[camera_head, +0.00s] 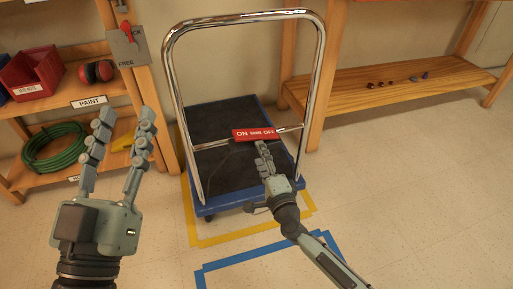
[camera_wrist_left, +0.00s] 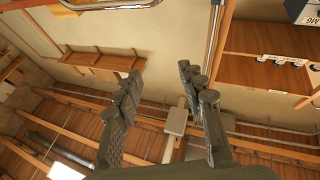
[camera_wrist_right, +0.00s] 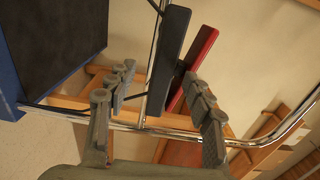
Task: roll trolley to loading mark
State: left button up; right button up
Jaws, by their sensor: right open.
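The trolley has a blue-edged platform with a dark deck (camera_head: 222,112) and a tall chrome handle (camera_head: 172,85). A red plate lettered ON, BRAKE and OFF (camera_head: 255,134) sits on its crossbar. The trolley stands inside a yellow tape outline (camera_head: 208,240); a blue tape outline (camera_head: 245,256) lies nearer me. My right gripper (camera_head: 264,152) is open just below the red plate. In the right wrist view, a dark bar (camera_wrist_right: 168,55) and the red plate (camera_wrist_right: 202,62) show between or beyond its fingertips; contact is unclear. My left gripper (camera_head: 127,118) is open and empty, raised left of the trolley.
A left shelf holds a red bin (camera_head: 32,72), red ear muffs (camera_head: 96,71) and a coiled green hose (camera_head: 55,147). A grey panel with a red lever, marked FREE (camera_head: 128,47), is on its post. A wooden bench (camera_head: 390,88) stands back right. The right floor is clear.

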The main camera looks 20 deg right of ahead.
jog(key=w, duration=0.4)
jog(key=shift+w+a+b, duration=0.1)
jog(key=shift+w+b, duration=0.2)
jog(key=shift+w, duration=0.55)
pick_arm(q)
jog(key=shift+s+a+r+t, duration=0.15)
jog(key=shift+a+r+t, duration=0.1)
jog(key=shift+r+t, duration=0.35)
pick_arm(e)
grip_shut()
grip_release()
